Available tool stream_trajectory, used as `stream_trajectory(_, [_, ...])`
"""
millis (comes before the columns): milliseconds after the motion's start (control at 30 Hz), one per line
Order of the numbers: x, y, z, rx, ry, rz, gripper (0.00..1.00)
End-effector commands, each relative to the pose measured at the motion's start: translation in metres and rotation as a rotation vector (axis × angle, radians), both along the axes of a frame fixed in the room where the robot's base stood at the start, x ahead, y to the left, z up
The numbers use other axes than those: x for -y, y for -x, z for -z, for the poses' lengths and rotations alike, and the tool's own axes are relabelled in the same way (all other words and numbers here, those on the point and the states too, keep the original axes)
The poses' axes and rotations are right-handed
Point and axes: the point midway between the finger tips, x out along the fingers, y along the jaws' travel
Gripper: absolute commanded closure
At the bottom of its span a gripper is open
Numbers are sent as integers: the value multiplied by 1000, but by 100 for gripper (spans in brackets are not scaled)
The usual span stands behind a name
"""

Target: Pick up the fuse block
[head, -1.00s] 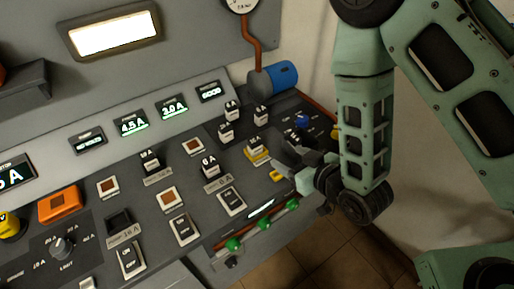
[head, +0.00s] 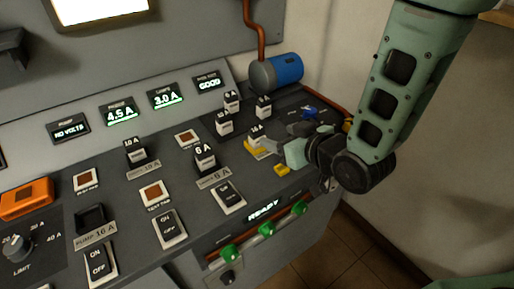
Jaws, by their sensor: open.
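Several black-and-white fuse blocks stand upright on the sloped console. One fuse block (head: 257,133), its label seeming to read 16 A, stands at the right beside a yellow piece (head: 254,149). My gripper (head: 270,148) is open and low over the console, just right of and in front of this block, its fingers pointing left toward it. The fingertips are small and partly blurred against the console, so I cannot tell whether they touch the block. Other fuse blocks stand close behind it (head: 263,106) and to its left (head: 223,123).
A 6 A block (head: 204,159) and a 10 A block (head: 135,153) stand further left. An empty dark socket (head: 90,219) is labelled PUMP 16 A. A blue cylinder (head: 285,70) is behind my gripper. Green-knobbed controls (head: 266,229) line the front edge.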

Motion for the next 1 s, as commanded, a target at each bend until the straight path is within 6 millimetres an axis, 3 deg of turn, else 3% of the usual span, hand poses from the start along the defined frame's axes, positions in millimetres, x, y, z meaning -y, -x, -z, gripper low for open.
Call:
stream_trajectory(267, [-1,-1,6,2,-2,1,38])
stream_trajectory(500, [-21,-29,15,-1,0,-1,38])
stream_trajectory(767, [-31,-42,21,0,0,0,38])
stream_trajectory(1000, [-52,-67,34,-1,1,0,38])
